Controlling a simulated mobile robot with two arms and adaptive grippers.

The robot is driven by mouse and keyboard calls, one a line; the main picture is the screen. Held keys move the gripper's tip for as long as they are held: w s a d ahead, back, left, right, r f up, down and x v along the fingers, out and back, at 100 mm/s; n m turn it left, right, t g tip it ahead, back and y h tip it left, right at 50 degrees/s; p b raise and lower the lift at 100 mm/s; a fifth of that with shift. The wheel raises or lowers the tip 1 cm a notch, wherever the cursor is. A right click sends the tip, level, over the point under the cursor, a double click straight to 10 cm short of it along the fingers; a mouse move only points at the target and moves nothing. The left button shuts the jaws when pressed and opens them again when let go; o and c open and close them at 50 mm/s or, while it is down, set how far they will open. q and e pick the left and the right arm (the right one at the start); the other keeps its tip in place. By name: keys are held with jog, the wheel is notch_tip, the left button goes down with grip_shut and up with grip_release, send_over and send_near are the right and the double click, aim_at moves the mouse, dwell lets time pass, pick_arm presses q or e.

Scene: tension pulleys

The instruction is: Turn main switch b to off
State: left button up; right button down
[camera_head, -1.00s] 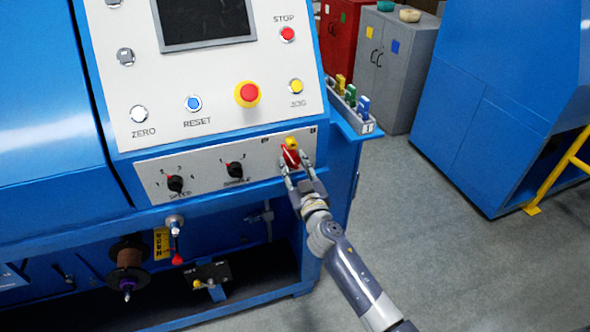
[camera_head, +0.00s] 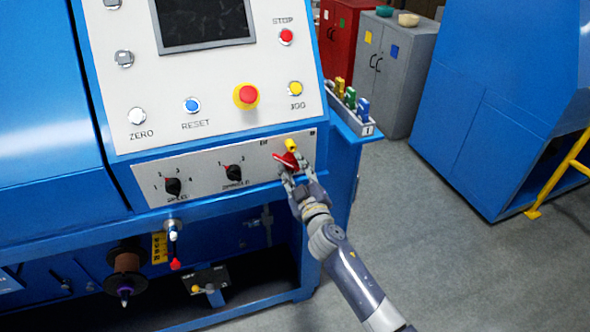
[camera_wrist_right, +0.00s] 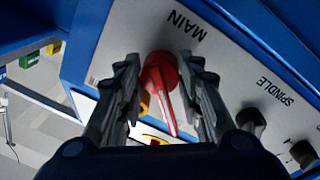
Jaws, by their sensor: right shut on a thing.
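The red main switch (camera_head: 287,160) is on the right end of the lower panel strip, with a yellow part (camera_head: 291,145) just above it. Its red handle tilts, with its narrow end toward the left. In the wrist view the red handle (camera_wrist_right: 161,82) lies between my two fingers, near the printed word MAIN. My right gripper (camera_head: 294,172) is shut on this handle and partly hides it. The OFF mark is too small to read. My left gripper is out of view.
Black speed (camera_head: 173,186) and spindle (camera_head: 233,173) knobs sit left on the same strip. Above are a red emergency button (camera_head: 246,96) and smaller buttons. A tray (camera_head: 352,118) with coloured items juts out at the right.

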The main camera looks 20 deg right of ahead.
jog(key=c, duration=1.1)
grip_release()
jog(key=s, duration=1.2)
jog(key=shift+f, duration=0.25)
jog(key=shift+f, duration=0.1)
